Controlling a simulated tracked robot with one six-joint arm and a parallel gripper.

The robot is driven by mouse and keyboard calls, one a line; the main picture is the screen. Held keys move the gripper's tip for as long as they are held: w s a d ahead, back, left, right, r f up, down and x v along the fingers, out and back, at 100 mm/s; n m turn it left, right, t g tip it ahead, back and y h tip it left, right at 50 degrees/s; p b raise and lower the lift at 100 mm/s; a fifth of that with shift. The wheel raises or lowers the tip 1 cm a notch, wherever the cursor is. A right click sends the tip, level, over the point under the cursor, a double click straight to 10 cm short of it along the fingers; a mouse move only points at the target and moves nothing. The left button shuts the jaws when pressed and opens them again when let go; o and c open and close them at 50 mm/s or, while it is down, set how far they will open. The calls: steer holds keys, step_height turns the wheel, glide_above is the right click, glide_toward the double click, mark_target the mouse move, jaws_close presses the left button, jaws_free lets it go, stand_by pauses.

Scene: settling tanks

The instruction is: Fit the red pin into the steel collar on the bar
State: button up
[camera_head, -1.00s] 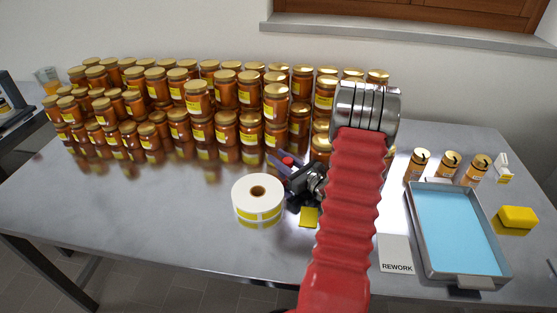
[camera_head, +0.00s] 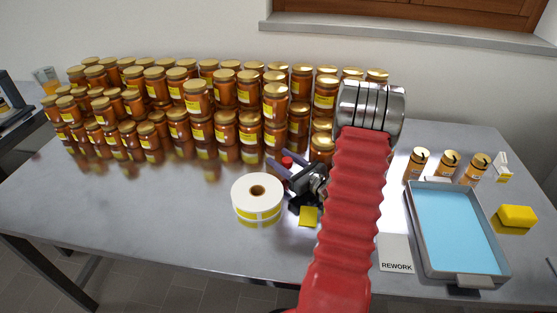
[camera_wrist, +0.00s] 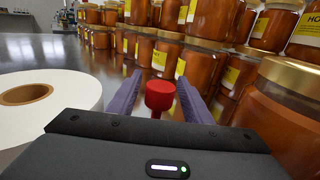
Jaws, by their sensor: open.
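The red pin (camera_head: 287,161) stands on the metal table beyond the white label roll. My gripper (camera_head: 280,161) is low over the table there, with its dark fingers pointing at the pin. In the wrist view the pin's round red head (camera_wrist: 160,94) shows between the two spread purple fingers (camera_wrist: 159,80), with a thin red stem below it. The fingers are apart, with a visible gap to the head. The lower end of the pin is hidden by my gripper body. I cannot make out the steel collar or its bar in either view.
The white label roll (camera_head: 257,198) stands close left of my gripper. Stacked honey jars (camera_head: 226,125) fill the table behind it. A yellow block (camera_head: 309,216) lies just in front. A blue-floored tray (camera_head: 416,238), REWORK card (camera_head: 396,252) and yellow sponge (camera_head: 517,215) are right.

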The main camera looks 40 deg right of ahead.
steer(key=s, duration=1.1)
steer(key=shift+a, duration=0.1)
steer(key=shift+o, duration=0.3)
steer(key=shift+w, duration=0.1)
